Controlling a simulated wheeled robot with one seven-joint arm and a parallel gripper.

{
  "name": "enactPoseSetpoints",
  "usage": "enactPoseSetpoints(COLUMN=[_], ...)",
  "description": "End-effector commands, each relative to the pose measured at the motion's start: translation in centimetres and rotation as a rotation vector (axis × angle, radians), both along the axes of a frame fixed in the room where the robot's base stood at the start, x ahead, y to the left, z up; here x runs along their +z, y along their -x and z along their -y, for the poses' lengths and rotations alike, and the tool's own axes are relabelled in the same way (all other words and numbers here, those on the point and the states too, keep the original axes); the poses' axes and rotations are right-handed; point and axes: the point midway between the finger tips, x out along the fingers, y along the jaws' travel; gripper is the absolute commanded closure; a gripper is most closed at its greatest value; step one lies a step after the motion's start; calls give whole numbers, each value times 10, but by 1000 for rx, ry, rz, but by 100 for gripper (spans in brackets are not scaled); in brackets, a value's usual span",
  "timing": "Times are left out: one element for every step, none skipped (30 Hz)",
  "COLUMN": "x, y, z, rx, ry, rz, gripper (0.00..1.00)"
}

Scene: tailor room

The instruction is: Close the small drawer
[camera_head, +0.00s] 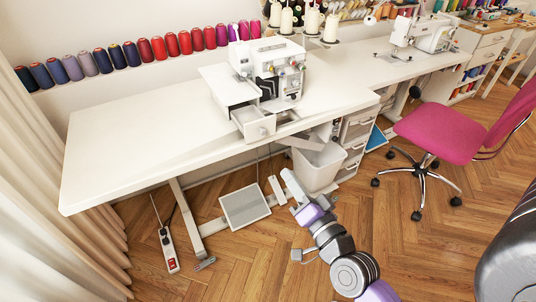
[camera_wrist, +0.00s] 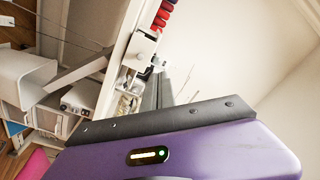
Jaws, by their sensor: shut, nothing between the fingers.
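The small drawer (camera_head: 262,129) is white with a small knob. It is pulled out from the base under the white sewing machine (camera_head: 243,58) on the long white table. In the head view my gripper (camera_head: 288,175) is low in front of the table, below and to the right of the drawer, apart from it. In the wrist view the dark fingers (camera_wrist: 158,88) are together and empty.
The white table (camera_head: 130,140) has free room left of the machine. A white bin (camera_head: 318,166) and a drawer unit (camera_head: 357,128) stand below it, close to my gripper. A pedal (camera_head: 244,206) lies on the floor. A pink chair (camera_head: 440,132) stands at right.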

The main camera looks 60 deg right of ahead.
Motion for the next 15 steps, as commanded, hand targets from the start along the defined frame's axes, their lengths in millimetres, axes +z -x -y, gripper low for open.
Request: enactPoseSetpoints(x=[-16,-20,-24,-26,-28,-30,-33,-37,-41,-42,-42,-42,-42,-41,-41], y=[-8,-12,-15,-18,-21,-23,-25,-24,-24,-25,-26,-27,-28,-29,-31], z=[23,34,46,52,56,58,58,57,56,55,54,54,55,56,57], rx=[-26,-34,-39,-38,-35,-27,-20,-15,-10,-5,-1,2,3,3,3], ry=[-89,-151,-231,-288,-340,-408,-454,-494,-541,-567,-588,-599,-602,-604,-604], rz=[79,128,188,225,258,293,314,328,346,360,372,378,381,382,382], gripper=[100,100,100,100,100,100,100,100,100,100,100,100,100,100,100])
